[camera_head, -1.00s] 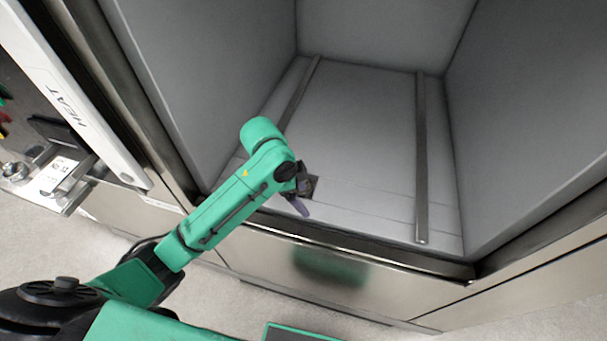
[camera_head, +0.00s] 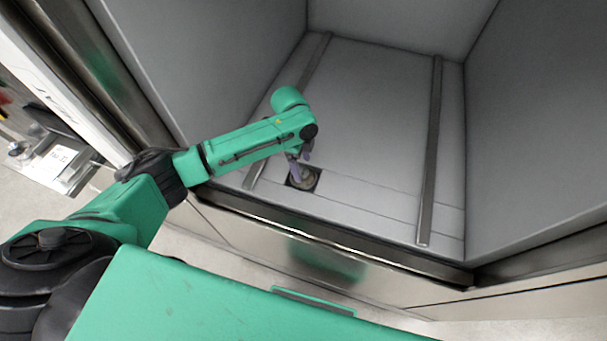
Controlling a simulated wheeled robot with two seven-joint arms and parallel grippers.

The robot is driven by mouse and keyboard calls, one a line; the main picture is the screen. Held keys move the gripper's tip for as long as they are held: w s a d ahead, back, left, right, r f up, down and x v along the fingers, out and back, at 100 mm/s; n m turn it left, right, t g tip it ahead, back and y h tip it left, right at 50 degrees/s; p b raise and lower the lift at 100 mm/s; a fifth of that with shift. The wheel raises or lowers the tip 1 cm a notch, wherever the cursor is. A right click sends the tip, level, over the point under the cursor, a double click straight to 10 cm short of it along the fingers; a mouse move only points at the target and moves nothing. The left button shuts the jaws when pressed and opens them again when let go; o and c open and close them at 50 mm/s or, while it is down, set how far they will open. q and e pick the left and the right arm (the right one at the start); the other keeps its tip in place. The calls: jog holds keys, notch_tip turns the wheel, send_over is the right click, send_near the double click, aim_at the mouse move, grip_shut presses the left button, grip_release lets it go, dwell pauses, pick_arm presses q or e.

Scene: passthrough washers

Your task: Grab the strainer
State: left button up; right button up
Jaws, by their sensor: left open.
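The strainer (camera_head: 304,181) shows as a small round metallic piece in a dark square recess in the washer floor, near the front edge. My left gripper (camera_head: 299,172), with purple-grey fingers, is open and points down right over the strainer. It covers the strainer's upper left part. I cannot tell whether the fingers touch it. My right gripper is not in view.
The washer chamber has grey walls and a flat floor (camera_head: 375,110). Two metal rails (camera_head: 430,160) run front to back on the floor. The chamber's middle is clear.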

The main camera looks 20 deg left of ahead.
pick_arm(q)
jog(key=shift+s+d+f, duration=0.1)
jog(key=shift+f, duration=0.45)
jog(key=shift+s+d+f, duration=0.1)
jog(key=shift+f, duration=0.4)
grip_shut()
